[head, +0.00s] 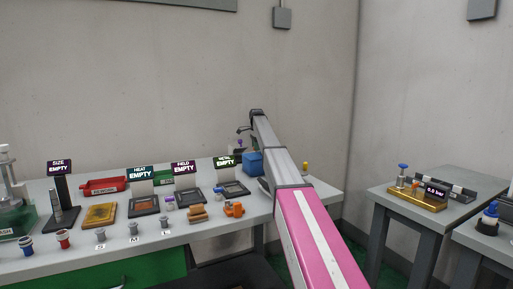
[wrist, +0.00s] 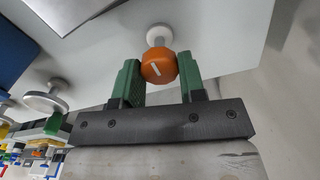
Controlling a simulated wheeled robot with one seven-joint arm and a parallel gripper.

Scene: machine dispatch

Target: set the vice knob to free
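An orange round knob (wrist: 158,67) with a slanted white line on its face shows in the wrist view, in front of a pale round mount (wrist: 159,35). My gripper (wrist: 159,72) has one green finger on each side of the knob, and both appear to touch it. I see no writing by the knob, so I cannot tell which setting the line marks. In the head view my arm reaches over the right end of the long table, and my gripper is hidden. I cannot make out this knob for certain there.
A blue block (head: 252,163) stands beside my arm on the long table (head: 220,226); several trays and small parts lie to its left. In the wrist view a pale round knob-like part (wrist: 47,99) is left of my fingers. A side table (head: 452,181) holds a brass fixture (head: 417,201).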

